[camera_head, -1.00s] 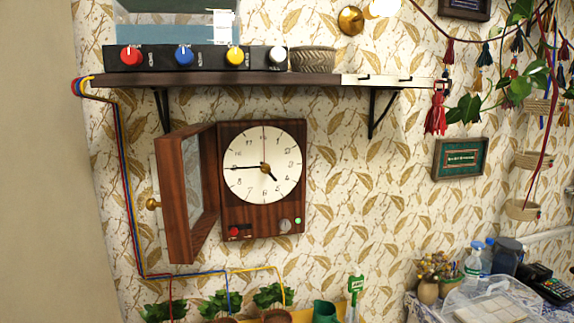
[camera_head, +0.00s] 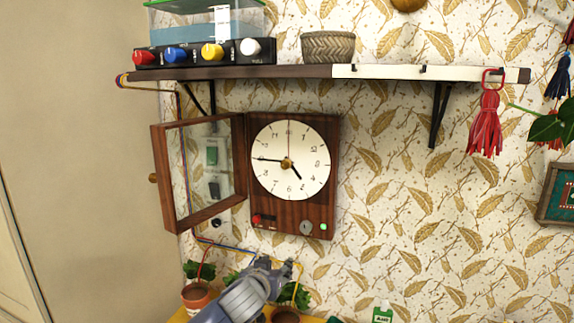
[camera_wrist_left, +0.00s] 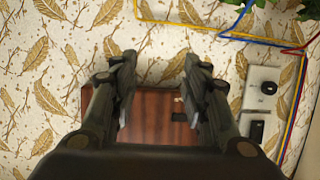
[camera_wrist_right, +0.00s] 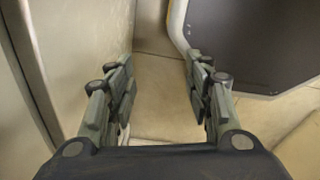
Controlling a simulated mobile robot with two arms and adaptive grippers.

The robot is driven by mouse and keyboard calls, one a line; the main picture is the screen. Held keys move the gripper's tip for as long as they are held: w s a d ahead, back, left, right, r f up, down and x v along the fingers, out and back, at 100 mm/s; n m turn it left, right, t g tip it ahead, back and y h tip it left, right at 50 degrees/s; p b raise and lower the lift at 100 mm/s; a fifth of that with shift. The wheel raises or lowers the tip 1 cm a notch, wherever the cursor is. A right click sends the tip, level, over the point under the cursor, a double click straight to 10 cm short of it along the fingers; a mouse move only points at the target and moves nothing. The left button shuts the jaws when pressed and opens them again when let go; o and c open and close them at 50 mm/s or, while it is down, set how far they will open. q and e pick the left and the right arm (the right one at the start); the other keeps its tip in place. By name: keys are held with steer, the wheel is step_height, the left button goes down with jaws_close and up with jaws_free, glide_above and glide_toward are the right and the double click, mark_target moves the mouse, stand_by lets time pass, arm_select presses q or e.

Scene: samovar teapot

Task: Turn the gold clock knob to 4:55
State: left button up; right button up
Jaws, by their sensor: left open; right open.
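The wooden wall clock (camera_head: 322,205) hangs below the shelf, its glass door (camera_head: 165,200) swung open to the left. The gold knob (camera_head: 287,164) sits at the centre of the white dial (camera_head: 310,150). The short black hand points to the lower right, the long black hand left, and the thin red hand straight up. My left gripper (camera_head: 270,264) is below the clock, apart from the knob. In the left wrist view it is open (camera_wrist_left: 160,62), with part of a brown wooden surface behind its fingers. My right gripper (camera_wrist_right: 163,75) is open and empty, outside the head view.
The shelf (camera_head: 290,73) above the clock carries a knob panel, a tank and a woven bowl (camera_head: 328,47). A red tassel (camera_head: 485,125) hangs at right. Potted plants (camera_head: 196,293) stand below. A dark panel (camera_wrist_right: 250,40) is near my right gripper.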

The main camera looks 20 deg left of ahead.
arm_select(q)
step_height(320, 180, up, 16)
steer(key=t, duration=0.3)
steer(key=n+t, duration=0.1)
glide_toward(285, 165)
steer(key=shift+n, duration=0.3)
steer(key=w+p, duration=0.4)
steer(key=w, duration=0.3)
steer(key=shift+w+a+p, duration=0.15)
steer(key=shift+w+p, duration=0.05)
steer(key=shift+p, duration=0.15)
steer(key=shift+w+f, duration=0.1)
steer(key=shift+w, duration=0.55)
arm_select(e)
steer(key=a+r, duration=0.3)
steer(key=r, duration=0.2)
steer(key=shift+r, duration=0.15)
steer(key=shift+s, duration=0.1)
arm_select(q)
steer(key=c, duration=0.8)
jaws_close()
arm_select(e)
steer(key=shift+d, duration=0.5)
